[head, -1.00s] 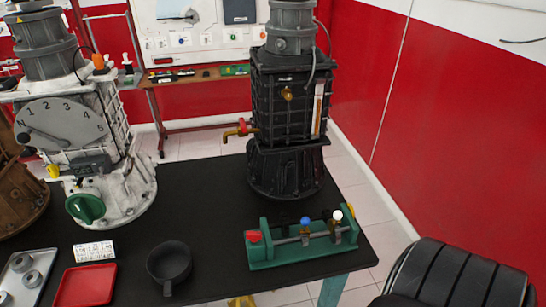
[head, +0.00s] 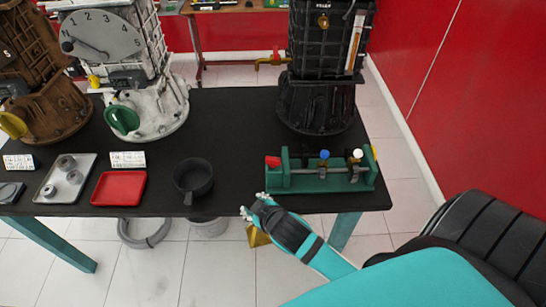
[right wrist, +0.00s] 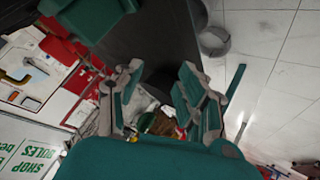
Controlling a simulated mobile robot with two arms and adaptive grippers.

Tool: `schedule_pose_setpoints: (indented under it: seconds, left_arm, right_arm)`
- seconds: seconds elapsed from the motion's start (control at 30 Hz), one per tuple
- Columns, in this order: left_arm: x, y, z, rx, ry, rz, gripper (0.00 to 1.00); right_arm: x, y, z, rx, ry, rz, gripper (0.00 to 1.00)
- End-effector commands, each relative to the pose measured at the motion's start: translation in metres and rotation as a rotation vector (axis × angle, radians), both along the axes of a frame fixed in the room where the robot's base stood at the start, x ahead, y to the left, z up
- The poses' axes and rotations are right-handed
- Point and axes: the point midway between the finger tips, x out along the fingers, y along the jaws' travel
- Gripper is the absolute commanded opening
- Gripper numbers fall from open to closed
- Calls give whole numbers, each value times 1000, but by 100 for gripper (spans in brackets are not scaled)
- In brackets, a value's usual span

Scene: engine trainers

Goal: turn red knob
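A red knob (head: 272,161) sits at the left end of a green valve fixture (head: 320,183) on the front right of the black table. The fixture also carries a blue knob (head: 324,154) and a white knob (head: 358,154). Another red handle (head: 276,55) is on the brass tap of the black engine trainer. My right gripper (head: 252,203) is at the table's front edge, in front and left of the red knob, apart from it. The right wrist view shows its fingers (right wrist: 165,88) spread and empty. My left gripper is not in view.
A dark pan (head: 193,181), a red tray (head: 119,188) and a grey tray (head: 66,181) lie left of the fixture. The black engine trainer (head: 318,95) stands behind it. The table between pan and fixture is clear. A black rounded object (head: 470,240) is at right.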

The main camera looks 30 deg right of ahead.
Motion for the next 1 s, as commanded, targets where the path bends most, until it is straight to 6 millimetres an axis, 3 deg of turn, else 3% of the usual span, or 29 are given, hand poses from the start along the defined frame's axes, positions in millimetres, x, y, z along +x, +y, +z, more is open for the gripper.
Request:
schedule_pose_setpoints:
  seconds: [0.03, 0.17, 0.3, 0.4, 0.5, 0.6, 0.67, 0.77, 0.87, 0.9, 1.0]
  left_arm:
    - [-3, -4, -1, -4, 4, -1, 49]
    - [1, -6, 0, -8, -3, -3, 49]
    - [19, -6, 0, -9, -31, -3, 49]
    - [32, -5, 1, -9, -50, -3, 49]
    - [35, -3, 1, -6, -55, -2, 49]
    - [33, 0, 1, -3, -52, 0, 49]
    - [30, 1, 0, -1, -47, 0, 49]
    - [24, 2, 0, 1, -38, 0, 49]
    - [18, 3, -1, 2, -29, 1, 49]
    - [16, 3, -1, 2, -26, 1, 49]
    - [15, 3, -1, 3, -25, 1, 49]
  right_arm:
    - [22, 3, 26, -37, -98, 38, 38]
    - [74, 20, 100, -157, -390, 171, 38]
    - [114, 60, 192, -341, -762, 393, 38]
    - [121, 106, 254, -524, -1055, 630, 38]
    - [106, 157, 292, -753, -1329, 946, 38]
    - [83, 189, 288, -998, -1509, 1322, 38]
    - [74, 192, 270, -1146, -1551, 1571, 38]
    - [70, 164, 230, -1375, -1480, 2018, 38]
    - [79, 99, 199, -1534, -1229, 2446, 38]
    - [84, 68, 193, 1492, 1038, -2466, 38]
    - [91, -8, 193, 1382, 631, -2502, 38]
